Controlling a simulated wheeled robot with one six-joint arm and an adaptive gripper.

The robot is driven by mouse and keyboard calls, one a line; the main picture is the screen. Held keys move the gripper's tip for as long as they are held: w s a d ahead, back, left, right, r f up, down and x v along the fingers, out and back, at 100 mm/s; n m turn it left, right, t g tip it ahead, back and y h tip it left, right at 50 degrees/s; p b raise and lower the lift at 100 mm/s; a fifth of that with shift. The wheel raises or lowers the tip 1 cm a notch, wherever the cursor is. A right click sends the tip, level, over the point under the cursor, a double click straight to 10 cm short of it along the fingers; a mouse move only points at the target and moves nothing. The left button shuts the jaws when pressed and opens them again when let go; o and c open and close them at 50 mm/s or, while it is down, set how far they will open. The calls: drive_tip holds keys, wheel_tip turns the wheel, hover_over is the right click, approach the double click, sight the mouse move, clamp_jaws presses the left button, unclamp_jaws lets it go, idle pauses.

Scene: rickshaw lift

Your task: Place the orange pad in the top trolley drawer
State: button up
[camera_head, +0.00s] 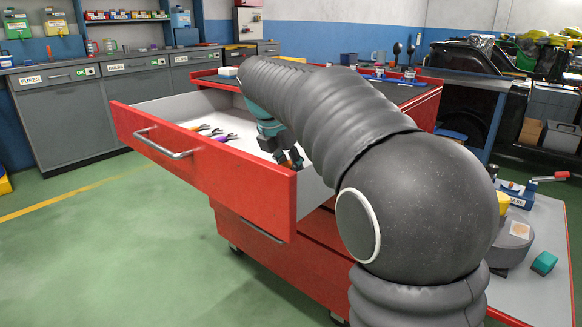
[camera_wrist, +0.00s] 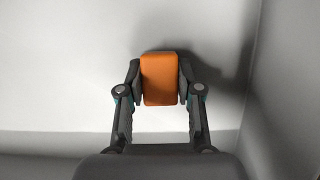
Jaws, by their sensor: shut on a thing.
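The orange pad (camera_wrist: 160,79) is a small rounded block in the wrist view, held upright between the two fingers of my gripper (camera_wrist: 160,88). The fingers press on its left and right sides. The top trolley drawer (camera_head: 215,168) is red outside, white inside, and pulled open. In the head view my gripper (camera_head: 290,158) is inside the drawer, near its right end. The pad is hardly visible there behind my fingers. The wrist view shows the white drawer floor (camera_wrist: 60,80) beyond the pad and a side wall at right. I cannot tell whether the pad touches the floor.
Several pliers (camera_head: 212,133) with coloured handles lie in the drawer's left part. The drawer's front panel and handle (camera_head: 165,144) stand towards me. Items lie on the trolley top (camera_head: 405,92). A side bench (camera_head: 545,255) at right holds a vise and a teal block.

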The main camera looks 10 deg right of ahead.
drive_tip(key=shift+f, duration=0.1)
drive_tip(key=o, duration=1.1)
drive_tip(key=shift+o, duration=0.2)
drive_tip(key=p+v, duration=0.2)
drive_tip(key=v, duration=1)
